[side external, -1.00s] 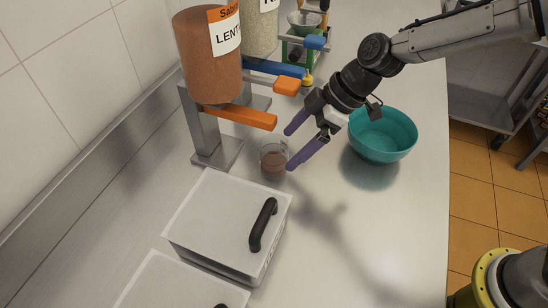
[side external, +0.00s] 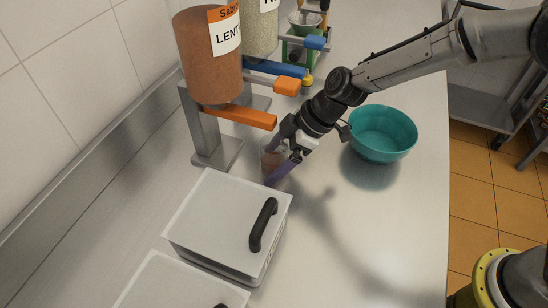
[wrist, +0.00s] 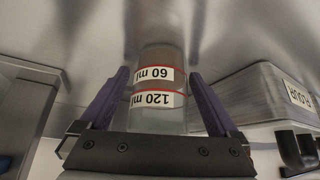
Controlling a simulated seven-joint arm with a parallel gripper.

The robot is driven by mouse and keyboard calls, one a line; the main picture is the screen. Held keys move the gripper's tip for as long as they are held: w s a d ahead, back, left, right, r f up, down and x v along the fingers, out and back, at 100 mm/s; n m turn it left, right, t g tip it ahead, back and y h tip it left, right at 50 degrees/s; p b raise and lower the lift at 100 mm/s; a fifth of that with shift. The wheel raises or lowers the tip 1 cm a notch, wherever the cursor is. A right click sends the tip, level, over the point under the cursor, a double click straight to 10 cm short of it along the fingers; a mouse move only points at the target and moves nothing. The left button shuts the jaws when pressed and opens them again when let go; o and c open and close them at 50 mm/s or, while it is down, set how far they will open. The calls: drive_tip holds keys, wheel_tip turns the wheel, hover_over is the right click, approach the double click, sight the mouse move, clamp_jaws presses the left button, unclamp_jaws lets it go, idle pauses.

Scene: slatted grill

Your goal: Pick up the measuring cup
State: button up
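The measuring cup (wrist: 158,88) is clear, with red lines and labels reading 60 ml and 120 ml. In the side view the cup (side external: 268,161) stands on the counter between the lentil dispenser and the lidded box, with brownish content low in it. My gripper (side external: 276,166) is down at the cup, its purple fingers on either side of it. In the wrist view my gripper (wrist: 160,95) is open, with the cup between the fingers and slim gaps visible beside it. The near finger partly hides the cup in the side view.
The lentil dispenser (side external: 207,60) with an orange lever (side external: 242,117) stands close behind the cup. A lidded metal box (side external: 215,215) with a black handle is just in front. A teal bowl (side external: 383,135) stands to the right. The counter at front right is clear.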

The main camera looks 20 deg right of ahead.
drive_tip(key=c, duration=1.4)
drive_tip(key=shift+r, duration=0.15)
drive_tip(key=shift+c, duration=0.2)
